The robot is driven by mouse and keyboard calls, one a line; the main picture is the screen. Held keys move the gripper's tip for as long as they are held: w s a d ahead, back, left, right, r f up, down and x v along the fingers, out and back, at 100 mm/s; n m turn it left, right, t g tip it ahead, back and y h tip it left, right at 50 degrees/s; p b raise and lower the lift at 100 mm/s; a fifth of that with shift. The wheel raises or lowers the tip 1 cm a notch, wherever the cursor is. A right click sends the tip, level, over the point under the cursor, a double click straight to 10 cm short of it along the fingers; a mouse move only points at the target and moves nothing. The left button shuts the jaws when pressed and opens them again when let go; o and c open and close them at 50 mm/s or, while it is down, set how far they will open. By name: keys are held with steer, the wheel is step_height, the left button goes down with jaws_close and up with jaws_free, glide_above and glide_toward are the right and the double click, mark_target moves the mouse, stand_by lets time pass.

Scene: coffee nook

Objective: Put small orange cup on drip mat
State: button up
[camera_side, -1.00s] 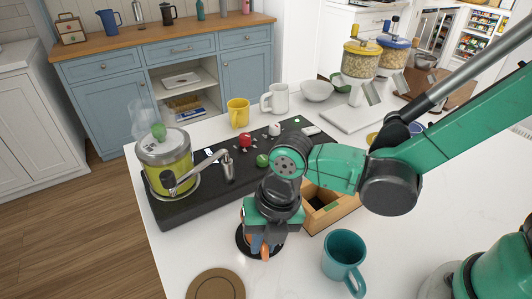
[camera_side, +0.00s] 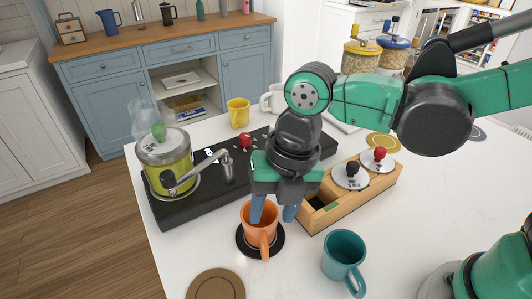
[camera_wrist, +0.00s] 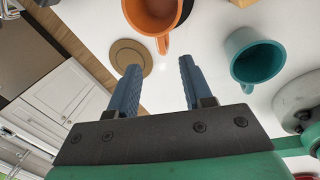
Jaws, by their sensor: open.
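The small orange cup (camera_side: 262,221) stands upright on the round black drip mat (camera_side: 277,243), with its handle toward the camera in the side view. My gripper (camera_side: 272,212) is just above and behind the cup, with its fingers apart and nothing between them. In the wrist view my gripper (camera_wrist: 158,66) is open and empty, and the orange cup (camera_wrist: 150,14) is beyond the fingertips, cut off by the top edge. In the side view, one finger is close to the cup's rim; I cannot tell whether they touch.
A teal mug (camera_side: 344,252) stands right of the mat. A round brown coaster (camera_side: 216,285) lies at the front. A wooden box (camera_side: 330,216) with knobbed tools is to the right. The black machine tray (camera_side: 180,211) with a yellow-green pot (camera_side: 165,170) is behind left.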

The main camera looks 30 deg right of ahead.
step_height(320, 180, up, 4)
steer(key=w+d+m+t+h, duration=0.1)
steer(key=d+m+t, duration=0.2)
steer(key=d+m, duration=0.6)
steer(key=d+f+m+t+h, duration=0.1)
steer(key=d+m+t, duration=0.2)
steer(key=d+m, duration=0.6)
steer(key=m, duration=1.3)
steer(key=shift+w+m, duration=0.3)
steer(key=shift+w, duration=0.1)
